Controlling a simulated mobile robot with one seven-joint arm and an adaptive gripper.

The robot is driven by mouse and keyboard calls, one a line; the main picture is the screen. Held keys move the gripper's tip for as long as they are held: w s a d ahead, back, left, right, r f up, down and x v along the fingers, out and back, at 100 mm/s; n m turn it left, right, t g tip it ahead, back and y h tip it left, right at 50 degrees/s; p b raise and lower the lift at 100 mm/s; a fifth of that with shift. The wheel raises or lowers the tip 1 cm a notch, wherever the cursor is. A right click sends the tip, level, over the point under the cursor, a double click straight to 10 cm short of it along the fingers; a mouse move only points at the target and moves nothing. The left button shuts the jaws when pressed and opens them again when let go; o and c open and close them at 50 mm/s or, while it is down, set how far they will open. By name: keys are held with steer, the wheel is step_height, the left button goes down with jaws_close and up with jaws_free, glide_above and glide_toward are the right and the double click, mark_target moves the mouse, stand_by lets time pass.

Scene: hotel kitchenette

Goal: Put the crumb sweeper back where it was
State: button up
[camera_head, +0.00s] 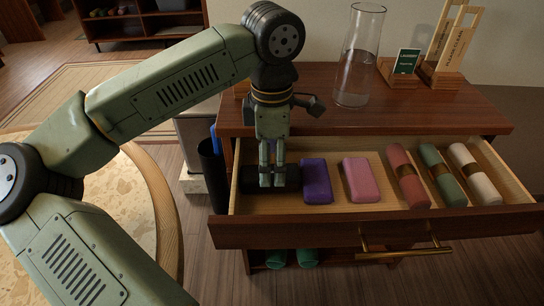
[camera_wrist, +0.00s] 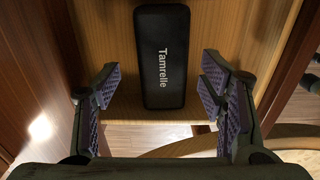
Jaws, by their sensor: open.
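A black oblong case (camera_wrist: 164,50) marked "Tamrelle" lies in the open drawer (camera_head: 375,233); it looks like the crumb sweeper, though I cannot be sure. In the head view the black case (camera_head: 254,178) is at the drawer's left end, partly hidden by my gripper (camera_head: 272,182). My gripper points down over it with its fingers open. In the wrist view the fingers stand to the left and right of the case with visible gaps. I cannot tell how far above the drawer floor the fingertips are.
Right of the black case lie a purple block (camera_head: 316,181), a pink block (camera_head: 361,180), and red (camera_head: 407,176), green (camera_head: 442,175) and cream (camera_head: 474,174) rolls. A glass vase (camera_head: 358,60) and wooden sign stand (camera_head: 403,72) are on the top. A dark bin (camera_head: 212,175) stands left.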

mark_target(272, 171)
steer(key=shift+r, duration=0.1)
steer(key=shift+r+p, duration=0.25)
steer(key=shift+p, duration=0.15)
step_height(272, 171, up, 12)
steer(key=shift+r+p, duration=0.15)
steer(key=shift+p, duration=0.15)
stand_by(1.3)
